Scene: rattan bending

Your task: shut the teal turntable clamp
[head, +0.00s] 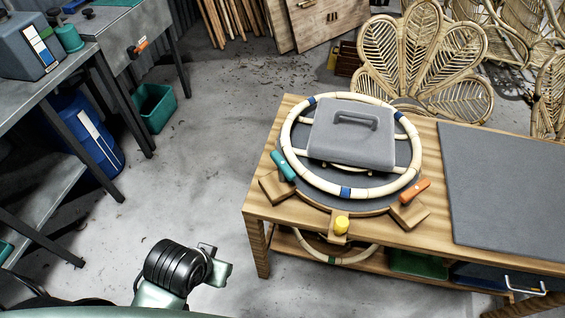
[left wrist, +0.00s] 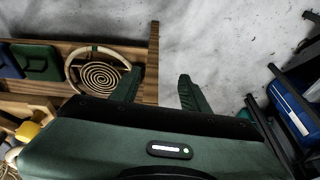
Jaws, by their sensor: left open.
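The teal clamp (head: 283,166) sits at the left edge of the round turntable (head: 317,203), its lever lying against the outside of the pale rattan ring (head: 288,128). I cannot tell from this angle whether it is open or shut. My left gripper (head: 222,268) is open and empty, over the floor to the left of the workbench and well apart from the clamp. In the left wrist view its two fingers (left wrist: 160,92) are spread with nothing between them. The teal clamp does not show there. My right gripper is not in view.
A grey handled weight (head: 350,140) rests on the turntable. An orange clamp (head: 414,191) and a yellow knob (head: 341,224) sit at its front. The workbench (head: 425,240) has a lower shelf.

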